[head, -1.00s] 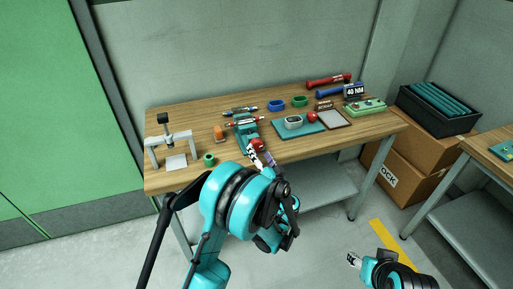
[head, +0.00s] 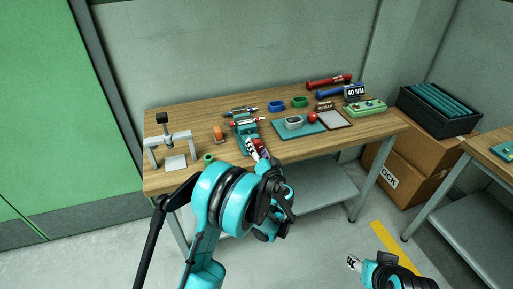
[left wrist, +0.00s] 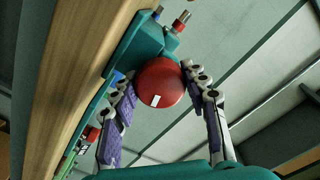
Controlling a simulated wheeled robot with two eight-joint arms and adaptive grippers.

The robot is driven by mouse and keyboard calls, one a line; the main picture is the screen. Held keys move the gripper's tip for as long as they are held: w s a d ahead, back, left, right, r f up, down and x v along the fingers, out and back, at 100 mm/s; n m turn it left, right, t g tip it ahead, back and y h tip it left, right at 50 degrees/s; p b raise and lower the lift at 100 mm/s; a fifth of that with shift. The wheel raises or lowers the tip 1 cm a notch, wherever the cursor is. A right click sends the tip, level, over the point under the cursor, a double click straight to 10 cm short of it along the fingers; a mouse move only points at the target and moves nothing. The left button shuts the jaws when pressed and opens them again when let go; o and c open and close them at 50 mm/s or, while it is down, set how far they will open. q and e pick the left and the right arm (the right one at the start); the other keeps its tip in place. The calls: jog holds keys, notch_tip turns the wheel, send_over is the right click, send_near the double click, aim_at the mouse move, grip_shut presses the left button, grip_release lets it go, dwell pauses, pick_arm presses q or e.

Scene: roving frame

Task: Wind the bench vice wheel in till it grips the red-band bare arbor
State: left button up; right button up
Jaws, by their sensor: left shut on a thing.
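The teal bench vice (head: 244,134) stands at the table's front edge. Its red wheel (head: 260,144) faces the front and is partly hidden by my left gripper (head: 257,151). In the left wrist view the round red wheel (left wrist: 160,83), with a white mark, sits between the two fingers of the left gripper (left wrist: 160,90), which is shut on it. A red-banded arbor (head: 246,121) lies across the vice jaws; I cannot tell whether they touch it. My right gripper (head: 353,262) is low at the right, away from the table; its finger opening is unclear.
A blue-banded arbor (head: 239,110) lies behind the vice. An orange piece (head: 218,134) and a small press (head: 170,143) stand to its left. A teal mat (head: 299,125) with a gauge lies to its right. The floor before the table is open.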

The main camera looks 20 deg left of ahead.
pick_arm(q)
jog(key=m, duration=0.5)
jog(key=shift+m, duration=0.3)
jog(key=m, duration=0.5)
dwell(0.5)
jog(key=o, duration=1.2)
jog(key=shift+c, duration=0.2)
jog(key=v, duration=1.2)
